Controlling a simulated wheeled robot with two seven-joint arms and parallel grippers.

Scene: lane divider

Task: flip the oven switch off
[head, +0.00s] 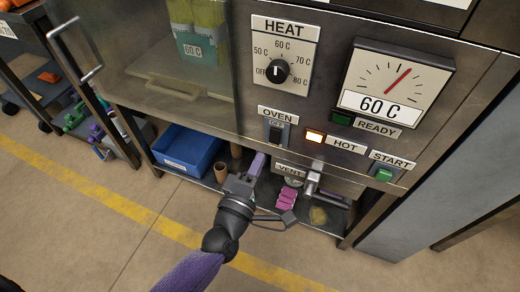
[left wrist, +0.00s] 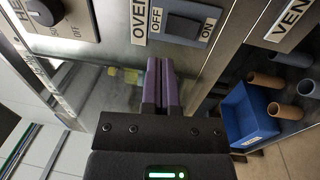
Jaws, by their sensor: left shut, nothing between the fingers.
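The oven switch (head: 276,131) is a dark rocker on a grey plate under the OVEN label on the steel front panel. It also shows in the left wrist view (left wrist: 185,27), with OFF at its OVEN-label end and ON at the opposite end. I cannot tell which way the rocker is tipped. My left gripper (head: 258,163) has purple fingers that are shut and empty. In the head view it is just below the switch. In the left wrist view its fingertips (left wrist: 160,62) point toward the panel, apart from the rocker. My right gripper is not in view.
The HEAT dial (head: 278,71) is above the switch. A gauge (head: 396,82) marked 60 C and a green START button (head: 384,174) are to the right. A blue bin (head: 187,151) and brown tubes stand on the shelf below.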

